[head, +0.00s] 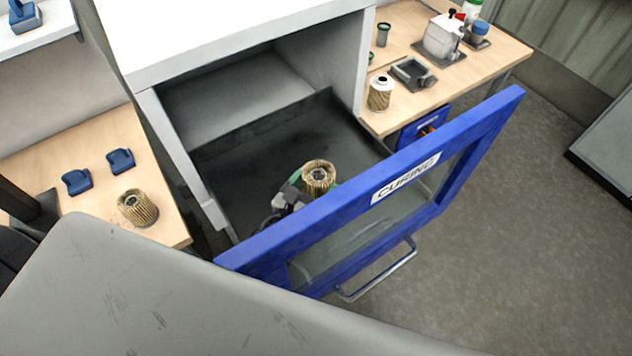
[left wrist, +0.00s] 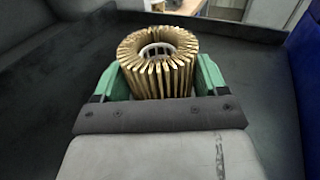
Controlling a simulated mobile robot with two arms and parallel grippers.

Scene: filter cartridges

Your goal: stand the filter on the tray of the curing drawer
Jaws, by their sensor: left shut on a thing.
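A pleated golden filter (head: 318,176) is upright inside the open curing drawer, just behind its blue front (head: 470,130). My left gripper (head: 305,188) is shut on it. In the left wrist view the filter (left wrist: 158,65) sits between the green fingers of my left gripper (left wrist: 157,82), its open end with a pale inner core facing up. The drawer's dark tray (head: 240,155) lies around and below it. I cannot tell whether the filter's base touches the tray, as the gripper and drawer front hide it. My right gripper is not in view.
Another pleated filter (head: 137,208) and blue holders (head: 76,181) are on the left bench. A white-topped filter (head: 380,92), a small dark tray (head: 413,75) and a grey-white device (head: 443,38) are on the right bench. The back of the drawer is clear.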

